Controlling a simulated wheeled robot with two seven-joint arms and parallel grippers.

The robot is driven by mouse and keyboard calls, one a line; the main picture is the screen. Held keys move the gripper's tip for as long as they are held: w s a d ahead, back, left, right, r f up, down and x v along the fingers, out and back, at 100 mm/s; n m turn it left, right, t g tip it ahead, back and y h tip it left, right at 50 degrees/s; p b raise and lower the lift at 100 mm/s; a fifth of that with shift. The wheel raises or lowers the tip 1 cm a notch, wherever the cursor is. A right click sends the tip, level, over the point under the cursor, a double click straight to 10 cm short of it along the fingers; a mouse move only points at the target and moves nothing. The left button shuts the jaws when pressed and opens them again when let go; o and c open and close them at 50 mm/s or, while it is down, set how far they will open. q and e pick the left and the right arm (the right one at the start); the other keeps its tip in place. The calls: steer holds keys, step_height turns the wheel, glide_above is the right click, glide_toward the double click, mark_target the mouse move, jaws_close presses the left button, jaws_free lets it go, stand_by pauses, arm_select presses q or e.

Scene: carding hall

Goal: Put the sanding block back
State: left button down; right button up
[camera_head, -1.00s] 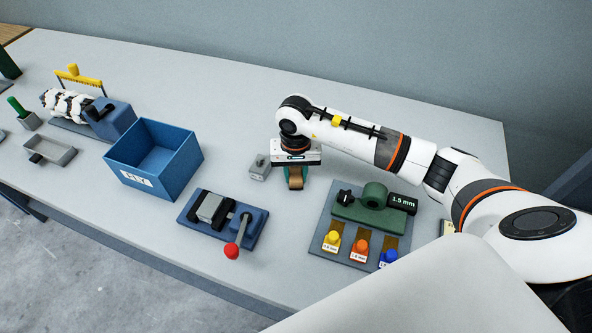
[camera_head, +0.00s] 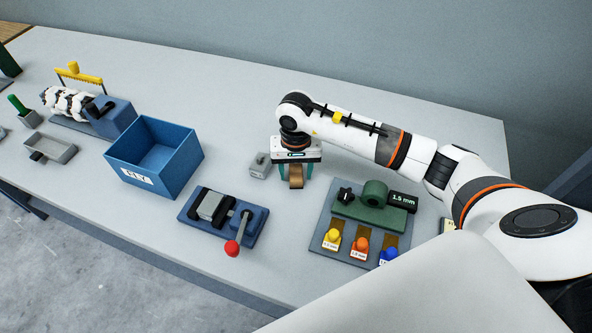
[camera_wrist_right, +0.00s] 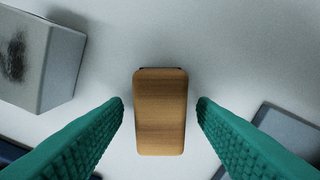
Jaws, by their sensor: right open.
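The sanding block, which I take to be the brown wooden block (camera_head: 296,178), sits under my right gripper (camera_head: 294,175) in the head view. In the right wrist view the block (camera_wrist_right: 160,115) lies in the middle, between the two green ribbed fingers of the right gripper (camera_wrist_right: 161,103). The gripper is open, with a clear gap on each side of the block. The block appears to rest on the pale table, though its underside is hidden. My left gripper is not in view.
A small grey block (camera_head: 258,165) stands close left of the gripper and also shows in the wrist view (camera_wrist_right: 38,60). A blue FLY bin (camera_head: 178,178) and a blue lever fixture (camera_head: 250,238) are to the left. A gauge board (camera_head: 322,228) with coloured knobs lies front right.

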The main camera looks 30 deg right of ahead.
mark_target(296, 171)
step_height(296, 171, up, 11)
steer(key=b, duration=0.2)
steer(key=shift+r+b, duration=0.2)
steer(key=shift+b, duration=0.1)
